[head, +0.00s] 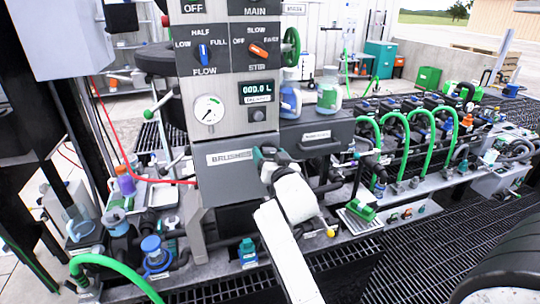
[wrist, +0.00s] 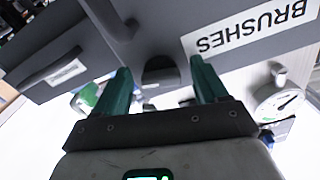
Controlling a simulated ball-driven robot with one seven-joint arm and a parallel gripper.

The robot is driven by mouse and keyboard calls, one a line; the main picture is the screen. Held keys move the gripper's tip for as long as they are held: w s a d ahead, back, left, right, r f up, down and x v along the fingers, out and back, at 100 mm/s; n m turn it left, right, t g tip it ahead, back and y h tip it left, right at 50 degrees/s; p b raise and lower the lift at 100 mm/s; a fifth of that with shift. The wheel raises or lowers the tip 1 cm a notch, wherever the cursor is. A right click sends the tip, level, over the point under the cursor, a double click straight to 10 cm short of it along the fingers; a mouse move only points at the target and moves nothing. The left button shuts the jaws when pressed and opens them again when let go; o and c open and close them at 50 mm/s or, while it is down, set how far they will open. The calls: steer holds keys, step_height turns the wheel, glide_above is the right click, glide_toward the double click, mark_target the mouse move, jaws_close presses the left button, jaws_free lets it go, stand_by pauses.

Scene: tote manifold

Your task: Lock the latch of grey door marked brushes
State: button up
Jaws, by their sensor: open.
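The grey door marked BRUSHES (head: 222,186) is at the middle of the head view, on the front of the panel. It looks shut. In the wrist view the door (wrist: 165,25) fills the top, with its label upside down. A dark rounded tab (wrist: 160,72), which looks like the latch, is at the door's edge. My gripper (head: 268,153) is at the door's upper right corner. In the wrist view my gripper (wrist: 160,75) is open, with one green finger on each side of the tab. I cannot tell whether the fingers touch it. In the head view my gripper hides the latch.
A grey drawer (head: 315,131) with a handle is just right of my gripper. A pressure gauge (head: 208,110) and knobs are above the door. Green hoses (head: 398,125) arch over black fittings to the right. Bottles and a blue valve (head: 152,250) crowd the bench at left.

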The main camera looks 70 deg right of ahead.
steer(key=c, duration=1.1)
steer(key=shift+o, duration=0.2)
steer(key=shift+s+n+p, duration=0.1)
steer(key=shift+n+p, duration=0.35)
steer(key=shift+n, duration=1.05)
steer(key=o, duration=1.1)
steer(key=shift+c, duration=0.2)
steer(key=b+v, duration=0.2)
steer(key=v, duration=0.8)
steer(key=shift+s+a+b, duration=0.2)
steer(key=shift+s+b, duration=0.1)
steer(key=shift+b, duration=0.1)
